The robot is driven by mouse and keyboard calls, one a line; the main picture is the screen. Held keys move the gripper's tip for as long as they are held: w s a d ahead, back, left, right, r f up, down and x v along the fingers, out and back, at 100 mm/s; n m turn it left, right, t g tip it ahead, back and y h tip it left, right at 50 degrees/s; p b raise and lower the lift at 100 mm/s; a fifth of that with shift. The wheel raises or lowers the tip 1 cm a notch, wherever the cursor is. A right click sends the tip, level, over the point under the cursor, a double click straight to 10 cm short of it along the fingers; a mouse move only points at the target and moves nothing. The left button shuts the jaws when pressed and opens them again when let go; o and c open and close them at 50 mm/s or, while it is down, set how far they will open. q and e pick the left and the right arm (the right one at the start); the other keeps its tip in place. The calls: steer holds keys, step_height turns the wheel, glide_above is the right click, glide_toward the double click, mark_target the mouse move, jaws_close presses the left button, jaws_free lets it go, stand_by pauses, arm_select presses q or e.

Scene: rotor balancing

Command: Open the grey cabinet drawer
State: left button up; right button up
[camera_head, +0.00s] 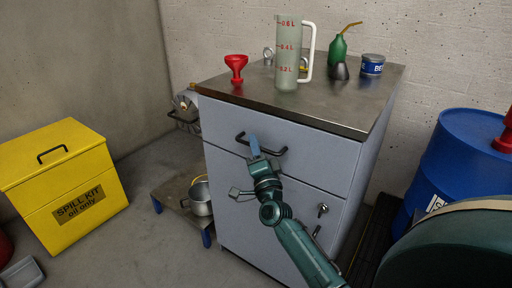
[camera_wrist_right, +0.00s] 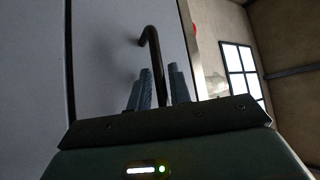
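The grey cabinet (camera_head: 290,205) stands in the middle of the head view. Its top drawer (camera_head: 318,150) is shut, with its front flush with the cabinet. A dark bar handle (camera_head: 279,152) runs across the drawer front. My right gripper (camera_head: 254,146) is at this handle, with blue-grey fingers. In the right wrist view the handle (camera_wrist_right: 155,60) passes between the two fingers of my right gripper (camera_wrist_right: 161,78). The handle lies nearer the left finger, and a narrow gap shows on the other side. My left gripper is not in view.
A measuring jug (camera_head: 288,60), a red funnel (camera_head: 236,67), a green oil can (camera_head: 338,49) and a blue tin (camera_head: 372,65) stand on the cabinet top. A yellow spill-kit box (camera_head: 50,165) is left, a blue drum (camera_head: 455,155) right. A pot (camera_head: 200,199) sits on a low stand beside the cabinet.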

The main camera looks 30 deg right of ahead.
steer(key=shift+c, duration=0.6)
jaws_close()
steer(key=shift+a, duration=0.1)
